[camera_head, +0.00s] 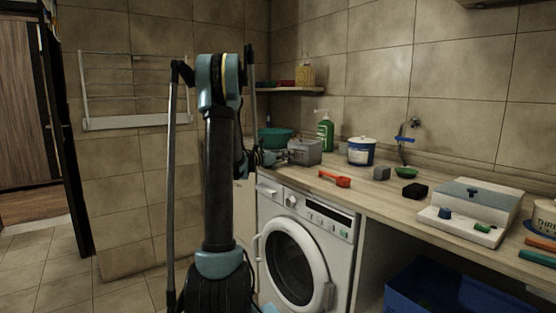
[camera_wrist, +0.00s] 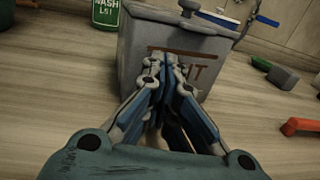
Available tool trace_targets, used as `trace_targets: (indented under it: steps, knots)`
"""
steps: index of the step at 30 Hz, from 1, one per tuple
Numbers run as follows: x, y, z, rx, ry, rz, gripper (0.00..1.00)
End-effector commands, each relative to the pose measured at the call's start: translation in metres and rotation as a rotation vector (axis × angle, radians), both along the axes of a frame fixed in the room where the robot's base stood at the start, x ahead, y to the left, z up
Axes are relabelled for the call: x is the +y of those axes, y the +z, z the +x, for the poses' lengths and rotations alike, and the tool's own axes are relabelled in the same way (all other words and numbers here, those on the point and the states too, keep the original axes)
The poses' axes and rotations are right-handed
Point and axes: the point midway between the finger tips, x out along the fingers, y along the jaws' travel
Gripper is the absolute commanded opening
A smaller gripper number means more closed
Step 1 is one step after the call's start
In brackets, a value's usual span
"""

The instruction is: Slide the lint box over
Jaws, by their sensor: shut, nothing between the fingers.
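The lint box (camera_head: 305,152) is a grey box with a lid, standing on the wooden counter towards its far left part. In the wrist view the lint box (camera_wrist: 140,45) fills the upper middle, with brown lettering partly hidden behind my fingers. My gripper (camera_head: 284,157) is at the left side of the box in the head view. In the wrist view my gripper (camera_wrist: 164,64) is shut and empty, its tips right in front of the lettered face. I cannot tell whether they touch it.
A green basin (camera_head: 275,138) sits behind and left of the box, and a green bottle (camera_head: 325,130) behind it. A white-blue tub (camera_head: 361,151), a red scoop (camera_head: 335,178) and a grey block (camera_head: 382,174) are to the right. Bare counter (camera_head: 315,165) lies between box and scoop.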

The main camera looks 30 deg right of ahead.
Motion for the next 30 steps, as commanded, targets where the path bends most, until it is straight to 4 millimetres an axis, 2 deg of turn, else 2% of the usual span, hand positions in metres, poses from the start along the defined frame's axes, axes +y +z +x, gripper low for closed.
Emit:
trace_targets:
  steps: [1, 9, 15, 19, 30]
  knots:
    - [-0.013, 0.000, -0.001, 0.000, -0.003, 0.000, 0.00]
    - [-0.077, 0.000, -0.002, 0.000, -0.003, 0.000, 0.00]
    - [-0.109, 0.000, -0.002, 0.000, -0.002, 0.000, 0.00]
    - [-0.115, 0.000, -0.002, 0.000, -0.001, 0.000, 0.00]
    - [-0.114, 0.000, -0.002, 0.000, 0.000, 0.000, 0.00]
